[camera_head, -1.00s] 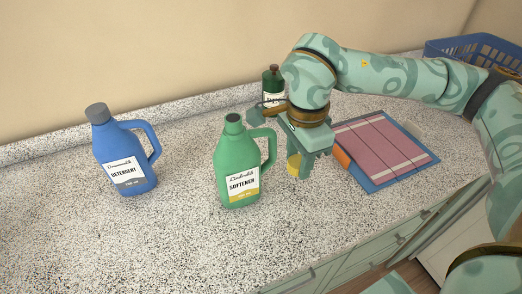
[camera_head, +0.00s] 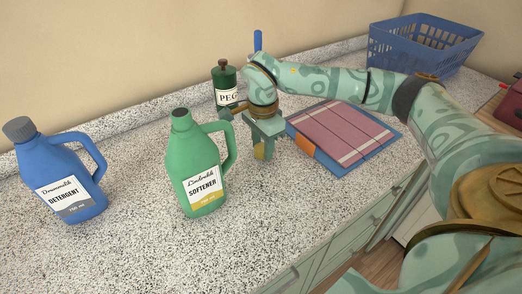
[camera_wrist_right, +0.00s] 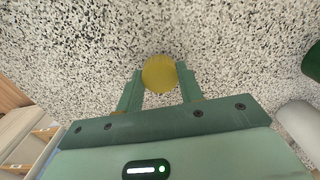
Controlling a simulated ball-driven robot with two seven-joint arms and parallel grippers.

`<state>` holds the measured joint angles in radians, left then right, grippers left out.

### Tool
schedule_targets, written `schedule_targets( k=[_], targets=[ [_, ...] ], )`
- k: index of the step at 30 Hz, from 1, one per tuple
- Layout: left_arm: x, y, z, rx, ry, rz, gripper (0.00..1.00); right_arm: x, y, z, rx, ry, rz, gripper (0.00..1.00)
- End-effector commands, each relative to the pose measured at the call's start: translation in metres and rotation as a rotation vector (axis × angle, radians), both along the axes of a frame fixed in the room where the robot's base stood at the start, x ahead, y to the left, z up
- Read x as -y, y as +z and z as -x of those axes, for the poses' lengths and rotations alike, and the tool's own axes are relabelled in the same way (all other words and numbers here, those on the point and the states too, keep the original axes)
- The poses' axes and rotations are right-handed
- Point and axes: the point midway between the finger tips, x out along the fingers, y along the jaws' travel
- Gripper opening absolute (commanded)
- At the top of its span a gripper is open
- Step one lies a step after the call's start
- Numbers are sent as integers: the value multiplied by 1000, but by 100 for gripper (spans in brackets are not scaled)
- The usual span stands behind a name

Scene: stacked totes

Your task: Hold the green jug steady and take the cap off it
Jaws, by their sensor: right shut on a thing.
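The green jug (camera_head: 196,165), labelled SOFTENER, stands upright on the counter in the head view. Its neck (camera_head: 180,114) shows a dark top with no cap on it. My right gripper (camera_head: 262,154) is just right of the jug's handle, pointing down and apart from the jug. It is shut on a round yellow cap (camera_wrist_right: 159,73), seen between the fingertips in the right wrist view. The cap is low over the counter; whether it touches is unclear. My left gripper is not in view, and nothing grips the jug.
A blue detergent jug (camera_head: 66,180) stands at the left. A dark green container (camera_head: 225,87) stands behind my right gripper. A folded pink cloth on a blue mat (camera_head: 384,144) lies to the right. A blue basket (camera_head: 420,46) is at the back right. Counter in front is clear.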

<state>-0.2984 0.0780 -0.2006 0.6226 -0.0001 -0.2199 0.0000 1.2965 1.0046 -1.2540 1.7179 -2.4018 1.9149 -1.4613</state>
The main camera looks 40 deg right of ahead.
Motion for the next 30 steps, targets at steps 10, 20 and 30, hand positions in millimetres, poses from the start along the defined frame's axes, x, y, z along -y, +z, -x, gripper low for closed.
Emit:
schedule_targets(
  k=[10, 20, 30],
  targets=[
    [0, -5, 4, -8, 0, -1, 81, 0, -11, 0, 1, 0, 0, 9],
    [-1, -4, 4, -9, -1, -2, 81, 0, -13, 0, 0, 0, 0, 58],
    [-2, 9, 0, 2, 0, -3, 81, 0, 26, -1, 9, -2, 0, 58]
  ],
)
